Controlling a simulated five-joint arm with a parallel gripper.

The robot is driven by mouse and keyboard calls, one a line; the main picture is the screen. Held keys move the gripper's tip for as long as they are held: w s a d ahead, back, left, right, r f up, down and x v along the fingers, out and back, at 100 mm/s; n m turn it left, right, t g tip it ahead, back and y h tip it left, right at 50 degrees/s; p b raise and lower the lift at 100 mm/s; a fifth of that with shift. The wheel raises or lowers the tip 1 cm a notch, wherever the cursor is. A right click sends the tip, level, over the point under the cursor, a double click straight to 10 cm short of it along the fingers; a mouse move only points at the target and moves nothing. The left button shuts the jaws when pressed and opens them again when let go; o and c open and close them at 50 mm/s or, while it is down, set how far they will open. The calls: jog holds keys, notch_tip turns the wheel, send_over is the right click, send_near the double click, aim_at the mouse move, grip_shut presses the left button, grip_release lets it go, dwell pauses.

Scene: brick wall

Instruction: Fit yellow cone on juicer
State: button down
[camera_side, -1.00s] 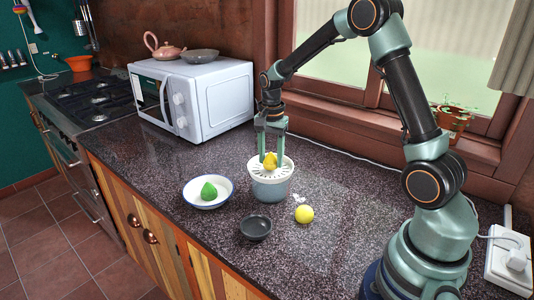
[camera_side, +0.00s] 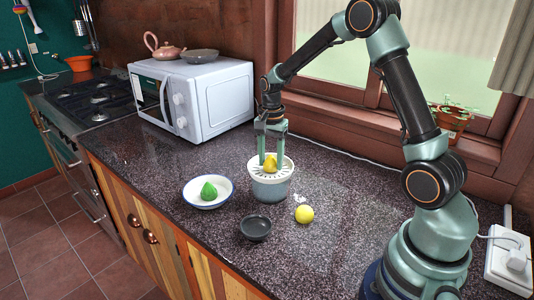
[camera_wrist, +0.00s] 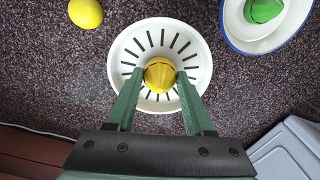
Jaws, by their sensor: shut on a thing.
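The yellow cone (camera_side: 270,165) is between the fingers of my gripper (camera_side: 271,160), over the middle of the juicer (camera_side: 270,186). The juicer has a white slotted top and a grey-blue body. In the wrist view my gripper (camera_wrist: 160,82) is shut on the ridged yellow cone (camera_wrist: 160,74), which lies near the centre of the juicer's slotted white top (camera_wrist: 196,50). The cone looks upright and very low over the top; I cannot tell whether it touches.
A white blue-rimmed bowl (camera_side: 190,201) with a green cone (camera_side: 209,192) stands left of the juicer. A small dark bowl (camera_side: 256,228) and a lemon (camera_side: 304,214) are in front. A microwave (camera_side: 205,100) stands behind left.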

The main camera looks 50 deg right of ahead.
jog(key=shift+f, duration=0.25)
dwell(0.4)
grip_release()
jog(key=shift+r, duration=0.15)
jog(key=shift+r, duration=3.4)
